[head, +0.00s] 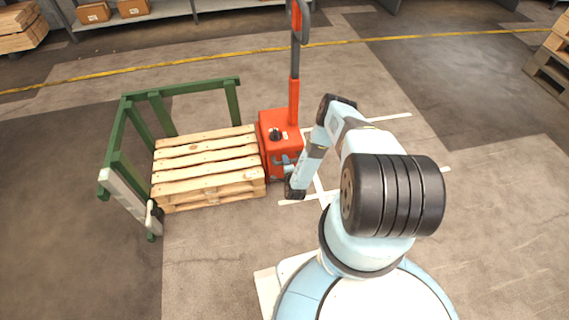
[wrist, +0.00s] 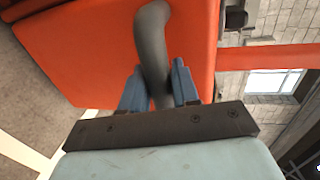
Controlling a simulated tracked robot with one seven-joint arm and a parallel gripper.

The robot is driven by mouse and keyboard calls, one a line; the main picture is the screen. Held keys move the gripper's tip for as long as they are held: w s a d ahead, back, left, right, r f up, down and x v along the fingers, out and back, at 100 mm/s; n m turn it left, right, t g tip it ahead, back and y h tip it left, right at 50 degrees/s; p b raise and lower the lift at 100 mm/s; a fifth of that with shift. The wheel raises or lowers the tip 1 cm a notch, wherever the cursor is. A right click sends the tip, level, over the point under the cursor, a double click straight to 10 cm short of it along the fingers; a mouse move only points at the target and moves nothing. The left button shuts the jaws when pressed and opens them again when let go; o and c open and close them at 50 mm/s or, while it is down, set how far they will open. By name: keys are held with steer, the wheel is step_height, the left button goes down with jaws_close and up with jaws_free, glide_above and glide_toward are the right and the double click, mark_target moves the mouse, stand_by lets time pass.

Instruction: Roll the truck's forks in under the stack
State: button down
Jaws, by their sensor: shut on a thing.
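The red truck (head: 277,132) stands at the right end of the wooden pallet stack (head: 205,165), its body close against or touching it. Its tall mast with a loop handle rises behind. The forks are not visible; whether they lie under the stack cannot be told. My gripper (head: 286,168) is at the truck's near side, low on the red body. In the wrist view my gripper (wrist: 158,88) has its blue fingers shut on a curved grey bar (wrist: 152,30) in front of the red body (wrist: 85,45).
A green rail frame (head: 180,88) borders the stack at the back and left, with a pale bar (head: 123,192) at its front left. White lines mark the floor right of the truck. Shelving with boxes (head: 94,13) stands far back. The floor in front of the stack is clear.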

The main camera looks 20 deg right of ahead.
steer(key=shift+s+a+f, duration=0.2)
steer(key=shift+a, duration=0.35)
steer(key=c, duration=1.3)
jaws_free()
steer(key=o, duration=0.3)
steer(key=shift+d, duration=0.15)
steer(key=shift+w+d+r, duration=0.1)
steer(key=shift+d, duration=0.05)
steer(key=v, duration=1.3)
steer(key=shift+s, duration=0.4)
steer(key=shift+s, duration=0.1)
